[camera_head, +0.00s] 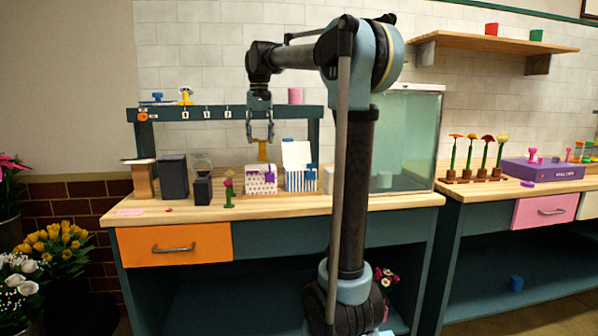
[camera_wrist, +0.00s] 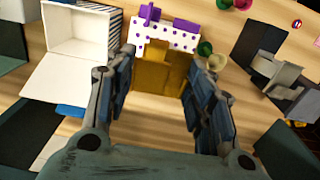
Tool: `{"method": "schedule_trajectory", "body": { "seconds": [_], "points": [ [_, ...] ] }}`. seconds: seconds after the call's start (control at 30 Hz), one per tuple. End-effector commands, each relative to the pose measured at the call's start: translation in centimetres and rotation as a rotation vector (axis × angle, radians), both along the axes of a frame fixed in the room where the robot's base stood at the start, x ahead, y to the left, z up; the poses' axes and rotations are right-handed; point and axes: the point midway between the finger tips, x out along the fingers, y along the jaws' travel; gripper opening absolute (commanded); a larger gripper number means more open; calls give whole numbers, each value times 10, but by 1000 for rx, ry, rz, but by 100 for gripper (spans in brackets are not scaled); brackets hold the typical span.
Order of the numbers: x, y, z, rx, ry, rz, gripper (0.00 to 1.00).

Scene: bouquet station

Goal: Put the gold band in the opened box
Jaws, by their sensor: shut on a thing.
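My gripper (camera_head: 260,139) is shut on the gold band (camera_head: 262,153), a yellow-gold block-like piece that hangs below the fingers. In the wrist view the gold band (camera_wrist: 158,75) sits between the two fingers, over the near edge of a white box with purple dots (camera_wrist: 165,36). I cannot tell whether it touches that box. The opened box (camera_head: 299,181), white inside with blue-striped sides, stands just right of the dotted box in the head view. Its lid is raised. In the wrist view the opened box (camera_wrist: 80,33) is at upper left, and its inside looks empty.
A teal rack (camera_head: 222,114) stands behind the boxes. Left of the dotted box are a small flower stand (camera_head: 229,190), dark blocks (camera_head: 173,177) and a wooden stand (camera_head: 142,178). A glass tank (camera_head: 408,140) stands at right. The counter's front strip is mostly clear.

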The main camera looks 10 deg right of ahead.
Motion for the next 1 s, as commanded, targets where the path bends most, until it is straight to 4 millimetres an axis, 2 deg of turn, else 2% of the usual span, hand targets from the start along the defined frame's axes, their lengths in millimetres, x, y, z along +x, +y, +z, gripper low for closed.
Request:
{"method": "schedule_trajectory", "body": {
  "seconds": [0.1, 0.67, 1.0],
  "points": [
    [2, -27, 0, 0, 0, -6, 20],
    [13, -136, 0, 0, 0, -5, 20],
    [13, -135, -63, 0, 0, 1, 20]
  ]
}}
